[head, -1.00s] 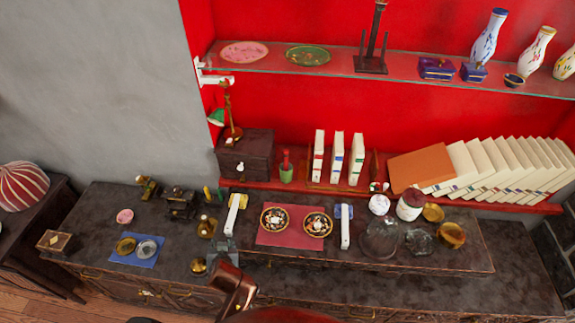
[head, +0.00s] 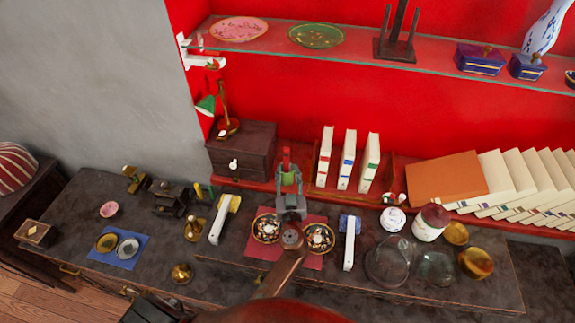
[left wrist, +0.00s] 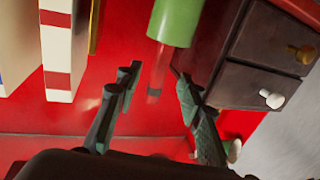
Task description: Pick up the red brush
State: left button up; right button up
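The red brush (head: 287,153) stands in a small green holder (head: 286,165) on the red ledge at the back, right of the dark drawer box. In the left wrist view the brush (left wrist: 160,68) shows as a red shaft with a dark band, coming out of the green holder (left wrist: 176,20). My left gripper (head: 288,172) is in front of the brush and partly hides the holder. In the left wrist view its fingers (left wrist: 157,72) are apart, one on each side of the shaft, with gaps visible. My right gripper is not in view.
The dark drawer box (head: 241,150) is close on the left; upright white books (head: 347,160) are close on the right. A glass shelf (head: 350,58) hangs above. Two patterned plates (head: 266,228) lie on a red mat (head: 293,258) below my gripper.

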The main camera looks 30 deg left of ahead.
aim_at(287, 162)
pick_arm(q)
jog(key=shift+p+x, duration=0.3)
jog(key=shift+x, duration=0.85)
jog(key=p+x, duration=0.1)
jog(key=x, duration=0.3)
jog(key=shift+r, duration=0.2)
jog(key=shift+s, duration=0.1)
jog(key=c, duration=0.8)
grip_shut()
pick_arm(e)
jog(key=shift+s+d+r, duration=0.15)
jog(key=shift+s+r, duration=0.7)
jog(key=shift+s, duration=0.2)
